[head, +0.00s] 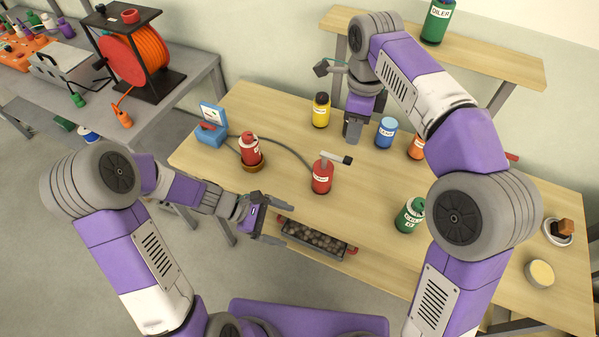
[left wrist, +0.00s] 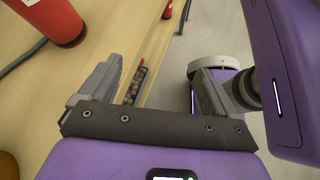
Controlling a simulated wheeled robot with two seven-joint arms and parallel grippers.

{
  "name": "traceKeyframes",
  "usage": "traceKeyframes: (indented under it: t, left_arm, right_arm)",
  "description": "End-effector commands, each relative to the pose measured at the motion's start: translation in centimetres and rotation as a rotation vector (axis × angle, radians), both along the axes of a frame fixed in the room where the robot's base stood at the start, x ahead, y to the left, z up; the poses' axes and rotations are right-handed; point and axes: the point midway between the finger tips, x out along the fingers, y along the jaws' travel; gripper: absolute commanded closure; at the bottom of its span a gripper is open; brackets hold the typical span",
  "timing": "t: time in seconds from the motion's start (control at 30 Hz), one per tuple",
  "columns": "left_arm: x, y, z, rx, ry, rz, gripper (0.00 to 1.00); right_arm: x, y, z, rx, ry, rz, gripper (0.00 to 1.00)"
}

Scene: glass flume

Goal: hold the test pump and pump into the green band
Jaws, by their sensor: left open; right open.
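A red body, apparently the pump, shows at the top left of the left wrist view (left wrist: 55,20). My right gripper (head: 353,139) is open, pointing down behind the pump.
A red bottle (head: 250,150) stands near the gauge. Yellow (head: 320,110), blue (head: 386,132) and green (head: 410,215) containers stand around the pump. A trough of brown lumps (head: 312,239) sits at the front edge. A raised shelf (head: 480,62) is behind.

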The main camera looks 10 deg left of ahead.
Motion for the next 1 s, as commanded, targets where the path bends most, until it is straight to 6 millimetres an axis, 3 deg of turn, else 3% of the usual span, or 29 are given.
traceKeyframes:
  t: [0.1, 0.2, 0.4, 0.63, 1.0]
  left_arm:
    - [4.2, -1.6, 1.9, -0.070, 0.025, 0.171, 0.09]
    - [7.1, -2.4, 3.3, -0.127, 0.052, 0.300, 0.09]
    - [10.9, -3.4, 5.4, -0.217, 0.100, 0.468, 0.09]
    - [12.4, -4.3, 5.9, -0.250, 0.119, 0.520, 0.09]
    - [14.5, -8.6, 3.8, -0.248, 0.118, 0.518, 0.09]
  right_arm:
    - [0.0, 0.0, 0.0, 0.000, 0.000, 0.000, 0.57]
    - [0.0, 0.0, 0.0, 0.000, 0.000, 0.000, 0.57]
    - [0.0, 0.0, 0.0, 0.000, 0.000, 0.000, 0.57]
    - [0.0, 0.0, 0.0, 0.000, 0.000, 0.000, 0.57]
    - [0.0, 0.0, 0.0, 0.000, 0.000, 0.000, 0.57]
